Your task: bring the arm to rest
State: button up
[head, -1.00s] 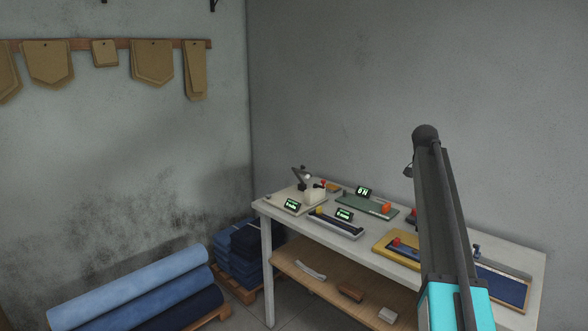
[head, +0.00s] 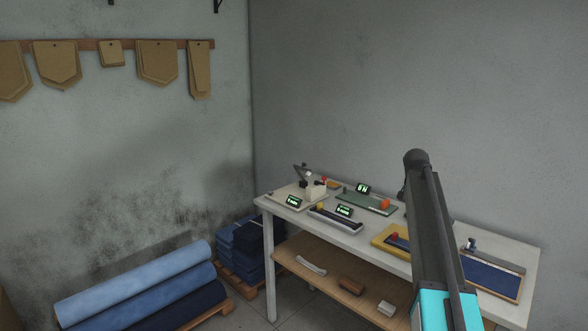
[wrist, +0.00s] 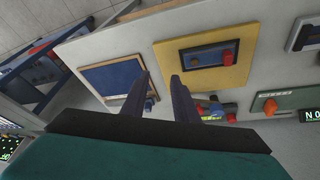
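My arm rises in front of the table (head: 268,208) at the right of the head view, its dark link standing up and its lower part turquoise. My gripper (wrist: 160,82) shows in the wrist view as two dark fingers apart with a gap between them. Nothing is held between them. The fingers point toward the table top, between the blue panel (wrist: 112,77) and the yellow board (wrist: 205,58). The wrist view does not settle how high they are above the table. In the head view the gripper itself cannot be made out.
The table carries a yellow board (head: 380,239), a green board (head: 350,198), a blue framed panel (head: 490,279) and small displays. A wooden lower shelf (head: 330,289) holds small items. Fabric rolls (head: 135,287) and a folded blue stack (head: 245,249) stand left. Space above the table is open.

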jog(key=s+a+f+n+y, duration=0.1)
jog(key=s+a+f+n, duration=0.2)
jog(key=s+a+f, duration=0.5)
jog(key=s+a+f+n+y, duration=0.1)
jog(key=a+f+n, duration=0.2)
jog(key=f, duration=0.8)
jog(key=s+a+f+n, duration=0.2)
jog(key=s+a+f, duration=0.35)
jog(key=f, duration=0.45)
jog(key=s+a+f+n+g+y, duration=0.1)
jog(key=s+a+f+n, duration=0.2)
jog(key=s+a+f, duration=0.3)
jog(key=s+a+f+n+y, duration=0.1)
jog(key=s+a+f+n, duration=0.3)
jog(key=s, duration=0.5)
jog(key=s+f+g, duration=0.3)
jog(key=s+f, duration=0.6)
jog(key=s, duration=0.4)
jog(key=s+f+m+g, duration=0.1)
jog(key=s+f+g, duration=0.1)
jog(key=s+f, duration=0.8)
jog(key=s, duration=0.2)
jog(key=shift+s+a+f+g, duration=0.15)
jog(key=shift+s+f+g, duration=0.1)
jog(key=shift+s+g, duration=0.15)
jog(key=shift+w, duration=0.1)
